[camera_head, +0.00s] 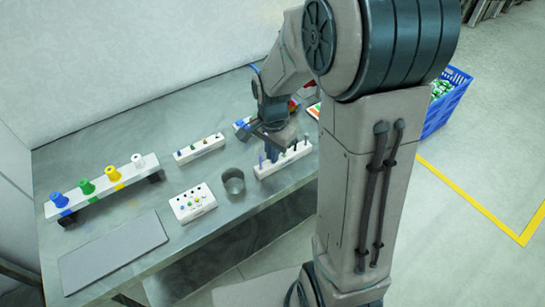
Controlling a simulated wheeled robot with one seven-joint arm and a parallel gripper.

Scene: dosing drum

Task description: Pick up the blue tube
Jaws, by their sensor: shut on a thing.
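A white rack (268,171) stands near the right end of the table with several thin tubes upright in it. My gripper (273,153) points down over the left half of this rack and is shut on a thin tube, which I take to be the blue tube. The fingers hide most of it, and the view is too small to tell whether its lower end is still in the rack. A slim bluish-purple tube (262,161) shows just left of the fingers at the rack's left end.
A grey cup (233,181) stands left of the rack. A white block with small knobs (192,203), another small rack (199,149), a white stand with coloured knobs (101,187) and a grey plate (113,252) occupy the table (165,185). A blue crate (444,106) is beyond my arm.

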